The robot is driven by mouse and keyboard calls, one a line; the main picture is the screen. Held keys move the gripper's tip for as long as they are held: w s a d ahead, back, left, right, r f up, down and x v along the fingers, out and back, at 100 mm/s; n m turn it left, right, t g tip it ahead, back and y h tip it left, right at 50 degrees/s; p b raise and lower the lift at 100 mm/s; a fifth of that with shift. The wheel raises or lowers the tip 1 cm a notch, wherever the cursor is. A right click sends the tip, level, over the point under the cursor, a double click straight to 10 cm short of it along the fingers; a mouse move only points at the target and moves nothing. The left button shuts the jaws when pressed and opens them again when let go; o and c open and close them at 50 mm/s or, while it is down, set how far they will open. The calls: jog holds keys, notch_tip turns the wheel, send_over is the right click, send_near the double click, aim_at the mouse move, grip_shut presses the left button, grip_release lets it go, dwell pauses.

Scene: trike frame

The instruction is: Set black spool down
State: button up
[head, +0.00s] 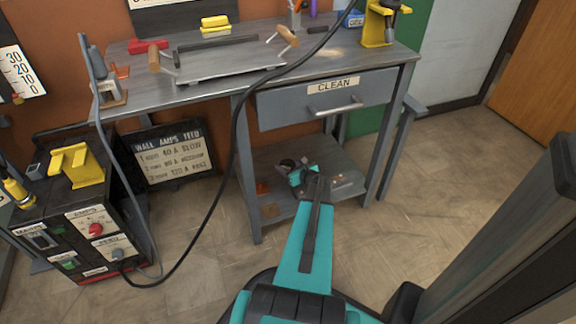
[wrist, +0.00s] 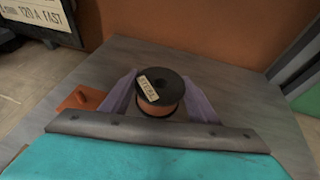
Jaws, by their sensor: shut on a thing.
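The black spool (wrist: 171,88) has a pale label on its top flange and orange-brown winding below. In the wrist view it stands upright between the two pale purple fingers of my gripper (wrist: 158,98), which are shut on it. It is over the grey lower shelf (wrist: 222,78); whether its base touches the shelf I cannot tell. In the head view my gripper (head: 292,166) reaches in under the workbench at the lower shelf (head: 275,212), and the spool there is small and partly hidden by my arm.
The bench top (head: 190,90) and the drawer marked CLEAN (head: 285,98) are above my arm. Bench legs (head: 245,180) stand at the sides. An orange piece (wrist: 80,99) lies left of the spool. A black cable (head: 234,140) hangs in front of the bench. A welder box (head: 85,220) stands left.

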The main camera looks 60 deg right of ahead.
aim_at(290, 160)
jog(key=shift+w+d+f+b, duration=0.1)
jog(key=shift+w+d+b, duration=0.1)
jog(key=shift+w+d, duration=0.45)
jog(key=shift+w+d+f+b, duration=0.1)
jog(key=shift+w+d+b, duration=0.2)
jog(key=shift+d, duration=0.55)
jog(key=shift+w+d, duration=0.1)
jog(key=shift+w+d+f, duration=0.1)
jog(key=shift+w+d, duration=0.25)
jog(key=shift+d, duration=0.15)
jog(key=shift+f+b, duration=1.25)
jog(key=shift+f, duration=0.45)
jog(key=shift+f, duration=0.1)
jog(key=o, duration=1.3)
